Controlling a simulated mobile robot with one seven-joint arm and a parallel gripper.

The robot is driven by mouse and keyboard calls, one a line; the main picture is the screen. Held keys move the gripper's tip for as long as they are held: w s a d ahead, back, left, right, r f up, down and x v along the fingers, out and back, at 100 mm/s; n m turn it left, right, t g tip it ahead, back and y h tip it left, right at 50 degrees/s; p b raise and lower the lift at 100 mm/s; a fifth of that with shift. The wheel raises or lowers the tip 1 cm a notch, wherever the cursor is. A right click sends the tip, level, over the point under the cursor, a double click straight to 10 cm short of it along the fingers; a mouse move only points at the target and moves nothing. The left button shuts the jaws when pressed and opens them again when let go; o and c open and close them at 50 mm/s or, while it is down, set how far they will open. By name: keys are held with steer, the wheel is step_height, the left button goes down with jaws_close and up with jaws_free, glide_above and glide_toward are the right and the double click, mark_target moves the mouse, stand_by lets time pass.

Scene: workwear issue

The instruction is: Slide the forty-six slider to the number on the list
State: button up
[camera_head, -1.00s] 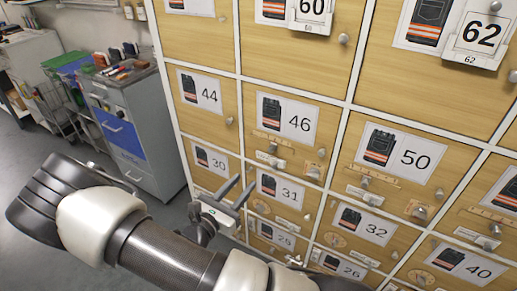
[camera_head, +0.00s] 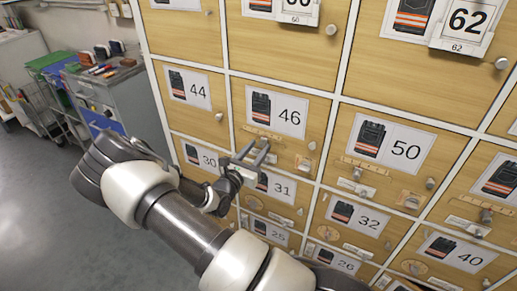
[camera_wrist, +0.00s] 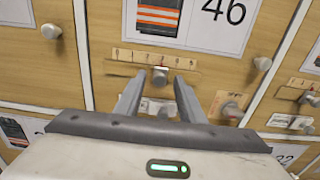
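The door marked 46 (camera_head: 277,110) has a trouser picture and a slider scale along its lower part. In the wrist view the forty-six slider (camera_wrist: 159,74) is a grey knob near the middle of a wooden scale strip (camera_wrist: 120,57) with small digits, too small to read surely. My gripper (camera_head: 256,147) is in front of that strip and hides part of it. In the wrist view my gripper (camera_wrist: 159,78) is open, with one finger on each side of the knob; I cannot tell whether either touches it. I cannot make out a list.
A round knob (camera_wrist: 230,108) on a wooden plate sits right of the slider. A white label (camera_wrist: 158,106) shows between my fingers. Neighbouring doors 50 (camera_head: 388,140) and 32 (camera_head: 357,218) carry similar fittings. A grey cabinet (camera_head: 122,100) stands left; the floor before it is clear.

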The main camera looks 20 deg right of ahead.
mark_target(272, 142)
steer(key=shift+w+d, duration=0.3)
steer(key=shift+d, duration=0.1)
steer(key=shift+c, duration=0.2)
jaws_close()
steer(key=shift+s+d+r+p, duration=0.1)
steer(key=shift+s+d+p, duration=0.55)
steer(key=shift+s, duration=0.3)
steer(key=shift+s+d, duration=0.2)
steer(key=shift+o, duration=0.2)
jaws_free()
steer(key=shift+w+a, duration=0.1)
steer(key=v, duration=1.7)
steer(key=shift+p, duration=0.35)
